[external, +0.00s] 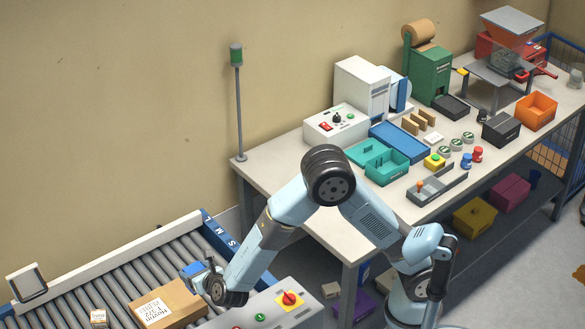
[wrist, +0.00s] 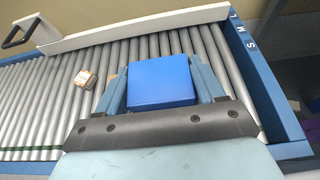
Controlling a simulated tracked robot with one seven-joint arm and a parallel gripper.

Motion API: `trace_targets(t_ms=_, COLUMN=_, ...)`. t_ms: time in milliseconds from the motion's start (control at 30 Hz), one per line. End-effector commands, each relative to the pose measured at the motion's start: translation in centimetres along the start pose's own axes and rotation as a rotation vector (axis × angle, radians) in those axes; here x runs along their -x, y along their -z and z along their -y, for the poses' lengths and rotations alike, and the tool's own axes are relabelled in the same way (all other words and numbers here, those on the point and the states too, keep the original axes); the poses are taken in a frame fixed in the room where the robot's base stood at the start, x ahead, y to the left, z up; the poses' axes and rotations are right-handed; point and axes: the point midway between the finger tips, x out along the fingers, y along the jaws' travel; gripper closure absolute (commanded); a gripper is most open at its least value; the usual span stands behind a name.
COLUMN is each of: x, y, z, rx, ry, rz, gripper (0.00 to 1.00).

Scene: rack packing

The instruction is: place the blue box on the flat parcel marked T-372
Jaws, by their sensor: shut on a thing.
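A blue box (wrist: 160,82) is held between the two fingers of my gripper (wrist: 163,85), which is shut on it. In the external view my gripper (external: 200,271) is at the right end of a flat brown parcel (external: 178,299). The parcel lies on the roller conveyor and has a white label on top; its small print is hard to read. I cannot tell whether the box touches the parcel or hangs above it. In the wrist view the box and gripper hide nearly all of the parcel.
A small brown box (external: 98,317) with a label lies on the rollers left of the parcel; it also shows in the wrist view (wrist: 85,78). The roller conveyor (external: 120,268) has free room behind the parcel. A control panel (external: 270,309) stands at its front right. A loaded workbench (external: 300,150) is behind.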

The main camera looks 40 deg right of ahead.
Motion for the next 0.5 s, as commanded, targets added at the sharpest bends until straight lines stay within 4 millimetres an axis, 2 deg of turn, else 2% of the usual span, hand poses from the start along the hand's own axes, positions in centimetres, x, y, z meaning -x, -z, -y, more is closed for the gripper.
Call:
trace_targets(t_ms=100, x=-2.3, y=0.3, z=-1.5, rx=0.001, ry=0.002, rz=0.000, gripper=0.67)
trace_targets(t_ms=367, x=-6.9, y=0.9, z=-4.8, rx=0.000, ry=0.001, rz=0.001, gripper=0.67)
trace_targets(t_ms=500, x=-8.9, y=2.5, z=-5.8, rx=0.001, ry=0.002, rz=0.000, gripper=0.67)
